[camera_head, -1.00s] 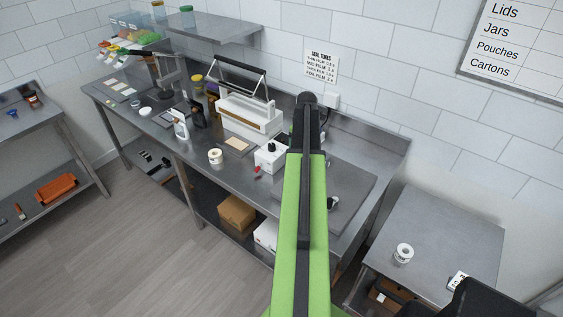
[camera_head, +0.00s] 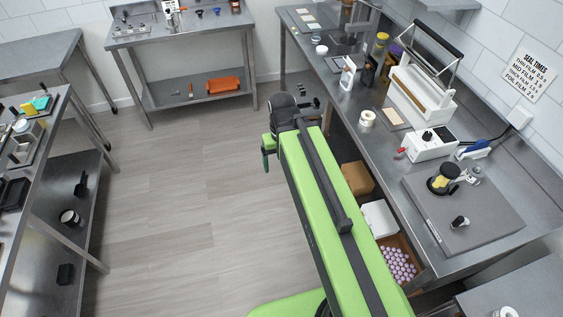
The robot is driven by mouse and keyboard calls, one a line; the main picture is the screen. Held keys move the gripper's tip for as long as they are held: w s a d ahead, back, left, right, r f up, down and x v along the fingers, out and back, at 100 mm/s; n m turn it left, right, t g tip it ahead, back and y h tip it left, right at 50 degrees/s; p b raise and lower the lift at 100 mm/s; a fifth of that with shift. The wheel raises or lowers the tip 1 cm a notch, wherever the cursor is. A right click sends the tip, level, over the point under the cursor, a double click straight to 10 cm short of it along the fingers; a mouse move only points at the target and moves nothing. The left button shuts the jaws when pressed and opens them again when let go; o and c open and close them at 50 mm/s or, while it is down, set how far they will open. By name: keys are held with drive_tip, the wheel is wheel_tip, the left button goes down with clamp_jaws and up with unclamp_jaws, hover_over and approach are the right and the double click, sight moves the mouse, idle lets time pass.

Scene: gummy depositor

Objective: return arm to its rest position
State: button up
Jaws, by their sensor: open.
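My green arm (camera_head: 318,185) with its dark strip reaches from the bottom right up to the middle of the head view. It ends in a dark rounded joint (camera_head: 284,108) above open floor, left of the long steel bench. A short green piece with a darker tip hangs at the left of that joint. I cannot make out my gripper's jaws; they seem hidden behind or below the arm. No held object shows.
The steel bench (camera_head: 372,150) on the right carries a white sealer (camera_head: 420,92), a tape roll (camera_head: 367,118), a white box (camera_head: 428,145) and a grey board (camera_head: 480,200). Boxes sit on its lower shelf. More tables stand left and at the back. The floor (camera_head: 180,200) between is clear.

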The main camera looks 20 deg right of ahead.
wheel_tip(320, 180, down, 12)
drive_tip(key=b, duration=1.2)
drive_tip(key=shift+a, duration=0.15)
drive_tip(key=shift+f, duration=0.1)
